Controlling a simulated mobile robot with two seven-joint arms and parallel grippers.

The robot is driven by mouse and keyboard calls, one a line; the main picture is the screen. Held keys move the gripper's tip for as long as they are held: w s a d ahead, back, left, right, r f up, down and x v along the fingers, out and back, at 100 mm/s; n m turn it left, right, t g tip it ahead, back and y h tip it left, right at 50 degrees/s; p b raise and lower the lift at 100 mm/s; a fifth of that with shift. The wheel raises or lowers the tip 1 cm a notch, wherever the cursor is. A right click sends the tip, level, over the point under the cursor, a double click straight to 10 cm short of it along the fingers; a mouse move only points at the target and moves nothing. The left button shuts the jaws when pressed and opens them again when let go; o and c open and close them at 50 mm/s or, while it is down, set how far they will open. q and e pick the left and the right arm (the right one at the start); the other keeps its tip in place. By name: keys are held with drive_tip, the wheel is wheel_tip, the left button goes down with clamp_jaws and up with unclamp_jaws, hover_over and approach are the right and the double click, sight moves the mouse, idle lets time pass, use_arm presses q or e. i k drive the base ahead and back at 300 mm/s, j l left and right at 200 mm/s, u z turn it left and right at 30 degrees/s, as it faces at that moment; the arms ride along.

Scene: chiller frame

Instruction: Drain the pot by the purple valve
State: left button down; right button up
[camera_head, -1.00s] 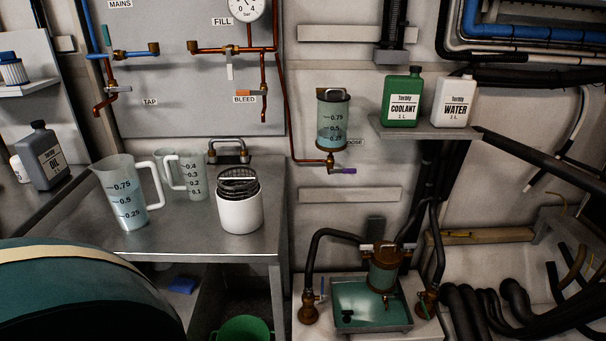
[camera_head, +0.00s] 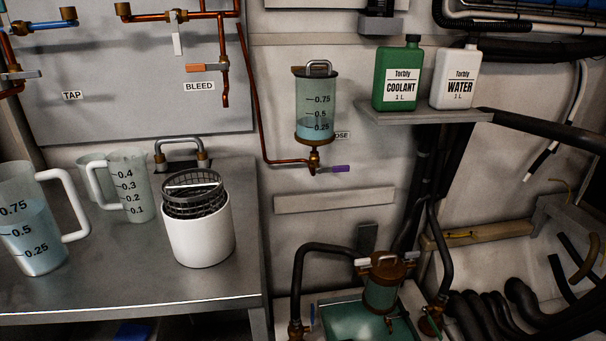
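The dosing pot (camera_head: 316,108) is a clear cylinder with a dark lid and handle, mounted on the wall at the middle. Its scale reads 0.25, 0.5 and 0.75, and pale blue liquid stands in its lower part, near the 0.25 to 0.5 marks. The purple valve (camera_head: 339,169) is a small lever just below and right of the pot. It points right, about level, at the end of a copper fitting. The pipe's outlet is too small to make out. Neither of my grippers is in view.
A steel bench (camera_head: 130,285) at left carries a large jug (camera_head: 35,235) with blue liquid, a smaller jug (camera_head: 128,195) and a white tub (camera_head: 199,237) with a dark basket. A shelf (camera_head: 425,117) holds coolant (camera_head: 398,75) and water (camera_head: 454,80) bottles. A tray (camera_head: 345,318) sits low.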

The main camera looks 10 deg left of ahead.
sight(335, 169)
drive_tip(key=u, duration=0.4)
drive_tip(key=l+u, duration=0.15)
drive_tip(key=u, duration=0.25)
drive_tip(key=l+u, duration=0.1)
drive_tip(key=u, duration=0.3)
drive_tip(key=l+u, duration=0.4)
drive_tip(key=k+l+u, duration=0.1)
drive_tip(key=l+u, duration=0.3)
drive_tip(key=l, duration=0.25)
